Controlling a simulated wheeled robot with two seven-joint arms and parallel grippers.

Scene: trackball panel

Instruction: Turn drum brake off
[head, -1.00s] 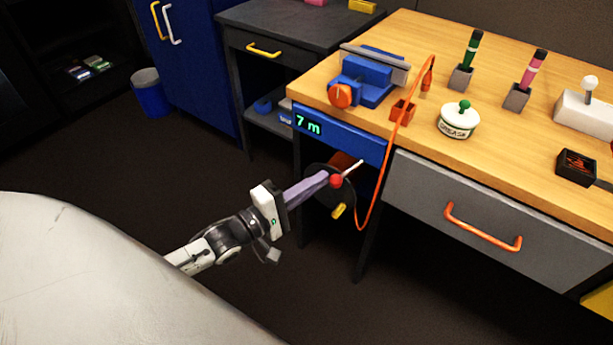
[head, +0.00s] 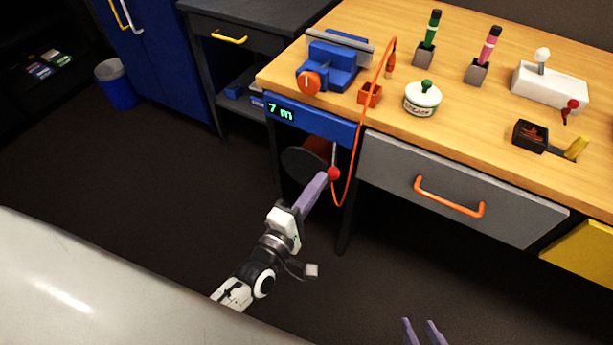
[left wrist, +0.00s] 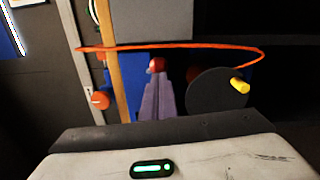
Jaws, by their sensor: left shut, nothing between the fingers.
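The dark drum (head: 300,163) with orange cable hangs under the bench's left end. Its brake lever has a red ball knob (head: 334,174) at the lower end of a pale rod that stands nearly upright. My left gripper (head: 323,178) is shut and empty, its purple fingertips at the knob's left side, touching or almost touching. In the left wrist view the knob (left wrist: 157,65) shows just beyond the fingertips, with the drum (left wrist: 210,97) and its yellow crank grip (left wrist: 240,86) to the right. The head view hides that grip. My right gripper (head: 419,321) is open and empty at the bottom edge.
A blue panel reading "7 m" (head: 283,112) sits above the drum. The orange cable (head: 352,165) loops down right of the lever. A grey drawer (head: 450,180) with an orange handle is further right. The floor in front is clear.

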